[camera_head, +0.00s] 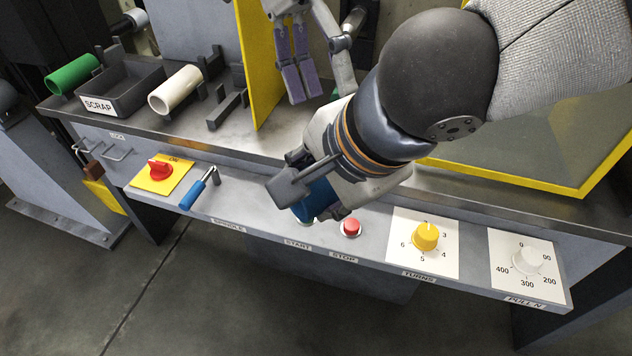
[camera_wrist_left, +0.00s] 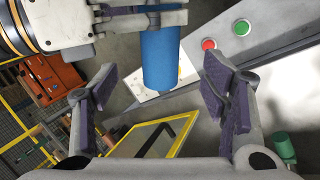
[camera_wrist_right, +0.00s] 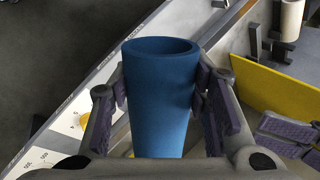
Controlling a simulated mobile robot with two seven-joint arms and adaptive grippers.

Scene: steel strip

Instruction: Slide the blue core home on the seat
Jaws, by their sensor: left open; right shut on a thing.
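The blue core (camera_head: 318,197) is a hollow tube held in my right gripper (camera_head: 305,185), above the front control ledge. In the right wrist view the core (camera_wrist_right: 160,95) stands between the shut fingers, its open end facing away from the wrist. The left wrist view also shows the core (camera_wrist_left: 160,58) beyond my left fingers. My left gripper (camera_head: 298,78) is open and empty, higher up beside the yellow panel. A dark bracket with upright prongs (camera_head: 228,106), perhaps the seat, is on the bench beside a white tube (camera_head: 175,90); nothing blue is on it.
A yellow panel (camera_head: 256,60) stands between the bracket and my left gripper. A SCRAP tray (camera_head: 130,92) and a green tube (camera_head: 72,74) are at the far left. The ledge carries a red switch (camera_head: 160,170), a blue-handled lever (camera_head: 192,194), a red button (camera_head: 350,226) and a yellow dial (camera_head: 426,236).

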